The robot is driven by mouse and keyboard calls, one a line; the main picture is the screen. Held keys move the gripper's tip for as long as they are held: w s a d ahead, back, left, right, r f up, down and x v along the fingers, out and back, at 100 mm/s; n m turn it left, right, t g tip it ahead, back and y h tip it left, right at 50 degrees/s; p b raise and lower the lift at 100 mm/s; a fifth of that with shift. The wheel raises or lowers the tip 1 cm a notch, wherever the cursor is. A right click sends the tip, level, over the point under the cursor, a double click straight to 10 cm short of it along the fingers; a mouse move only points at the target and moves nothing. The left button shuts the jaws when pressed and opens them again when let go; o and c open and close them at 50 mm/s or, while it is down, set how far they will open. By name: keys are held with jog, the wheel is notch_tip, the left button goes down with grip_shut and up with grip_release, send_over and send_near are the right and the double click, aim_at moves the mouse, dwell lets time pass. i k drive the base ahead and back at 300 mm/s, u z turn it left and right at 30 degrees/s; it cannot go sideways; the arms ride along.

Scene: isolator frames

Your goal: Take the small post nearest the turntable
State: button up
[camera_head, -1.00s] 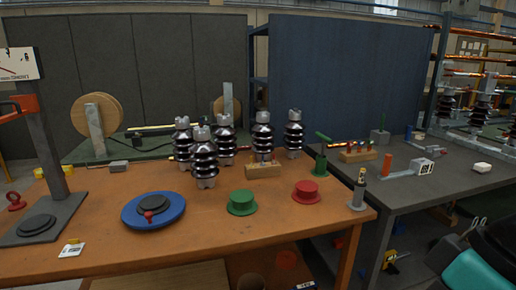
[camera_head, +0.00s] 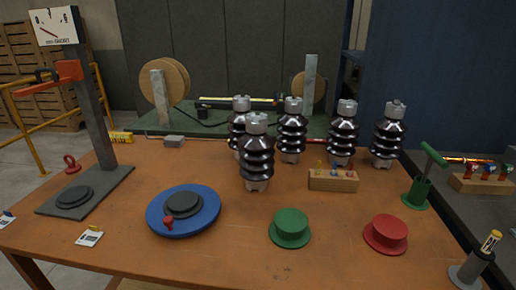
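The turntable is a blue disc (camera_head: 205,221) with a dark grey hub (camera_head: 184,204) and a small red knob, lying on the orange bench. Several dark brown ribbed posts with silver caps stand upright behind it. The front post (camera_head: 257,158) stands nearest the turntable, to its right and behind, clear of the disc. Another post (camera_head: 237,125) stands just behind it, partly hidden. Further posts (camera_head: 291,132), (camera_head: 342,135) and (camera_head: 388,137) stand to the right. The posts look close in size. My gripper is not in view.
A green hat-shaped base (camera_head: 290,229) and a red one (camera_head: 386,235) sit in front on the orange bench (camera_head: 235,268). A wooden block with pegs (camera_head: 334,181) stands right of the front post. A gauge stand (camera_head: 93,110) rises at left; a green holder (camera_head: 416,194) stands at right.

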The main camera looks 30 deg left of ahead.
aim_at(256, 152)
jog(key=u, duration=0.4)
jog(key=i, duration=0.7)
jog(key=u, duration=1.15)
jog(key=i, duration=0.5)
jog(key=u, duration=0.45)
